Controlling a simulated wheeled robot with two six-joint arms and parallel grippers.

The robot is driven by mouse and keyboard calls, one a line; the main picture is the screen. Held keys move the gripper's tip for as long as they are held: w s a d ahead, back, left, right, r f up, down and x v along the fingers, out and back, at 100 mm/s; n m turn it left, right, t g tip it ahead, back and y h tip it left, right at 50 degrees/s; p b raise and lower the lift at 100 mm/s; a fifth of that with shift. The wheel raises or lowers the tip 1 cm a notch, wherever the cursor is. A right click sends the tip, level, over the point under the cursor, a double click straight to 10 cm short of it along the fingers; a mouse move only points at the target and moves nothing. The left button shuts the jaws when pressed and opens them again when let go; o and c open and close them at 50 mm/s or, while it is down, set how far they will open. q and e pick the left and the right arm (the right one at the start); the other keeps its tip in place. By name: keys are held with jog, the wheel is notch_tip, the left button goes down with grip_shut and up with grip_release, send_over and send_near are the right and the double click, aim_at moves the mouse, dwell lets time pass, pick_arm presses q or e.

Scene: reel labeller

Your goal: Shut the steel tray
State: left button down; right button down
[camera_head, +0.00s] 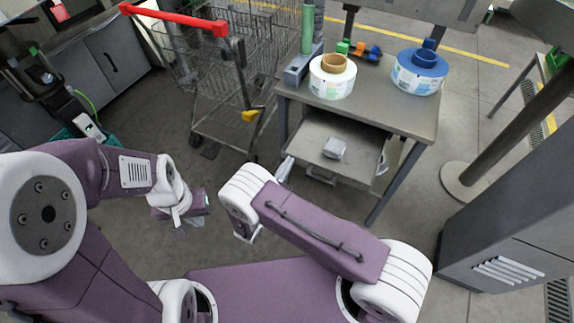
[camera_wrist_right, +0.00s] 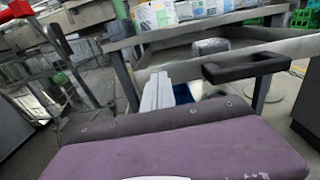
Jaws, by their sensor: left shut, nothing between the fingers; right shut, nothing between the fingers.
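The steel tray (camera_head: 310,147) is a shallow grey drawer under the workbench, and it stands pulled out towards me. A small grey lump (camera_head: 334,148) lies in it. In the right wrist view the tray's front edge (camera_wrist_right: 300,47) and dark bar handle (camera_wrist_right: 245,66) show close up. My right gripper (camera_head: 285,170) is shut and empty, just left of the tray's front in the head view; my arm hides part of it. Its pale fingers (camera_wrist_right: 157,90) point towards the tray, left of the handle. My left gripper (camera_head: 203,202) is shut and empty, low over the floor at left.
The workbench (camera_head: 385,112) carries a white label reel (camera_head: 333,78), a blue-topped reel (camera_head: 419,72) and small coloured blocks. A wire cart (camera_head: 235,115) with a red handle stands left of the bench. A grey cabinet (camera_head: 520,200) stands at right. Floor in front is clear.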

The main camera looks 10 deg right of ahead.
jog(key=b, duration=0.3)
send_near(316, 120)
jog(key=b+x, duration=0.1)
jog(key=x, duration=0.1)
jog(key=b+x, duration=0.2)
jog(key=x, duration=0.1)
jog(key=r+b+x, duration=0.1)
jog(key=b+x, duration=0.1)
jog(key=x, duration=0.1)
jog(key=shift+w, duration=0.2)
jog(key=shift+w+d+r+b, duration=0.15)
jog(key=shift+w+d+b, duration=0.2)
jog(key=shift+w, duration=0.2)
jog(key=shift+w+d+r, duration=0.1)
jog(key=shift+d+r, duration=0.05)
jog(key=shift+r, duration=0.25)
